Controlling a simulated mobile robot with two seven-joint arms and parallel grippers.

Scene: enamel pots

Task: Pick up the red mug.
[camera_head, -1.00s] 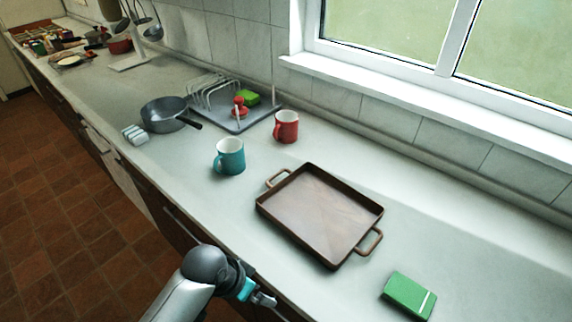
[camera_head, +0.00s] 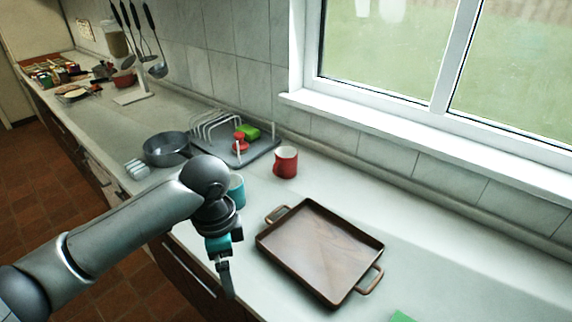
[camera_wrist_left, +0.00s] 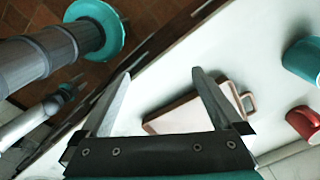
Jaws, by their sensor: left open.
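The red mug (camera_head: 286,162) stands upright on the counter near the tiled wall, behind the brown tray in the head view. It also shows at the right edge of the left wrist view (camera_wrist_left: 304,123), partly cut off. My left gripper (camera_head: 226,280) hangs over the front edge of the counter, in front of and apart from the mug. Its two fingers (camera_wrist_left: 160,78) are spread and empty in the wrist view. A teal mug (camera_head: 237,190) is mostly hidden behind my left arm; it shows at the right in the wrist view (camera_wrist_left: 303,60). My right gripper is not in view.
A brown tray with handles (camera_head: 318,250) lies right of my left gripper. A grey pan (camera_head: 166,149) and a drying rack (camera_head: 262,146) with a green sponge (camera_head: 249,131) stand left of the red mug.

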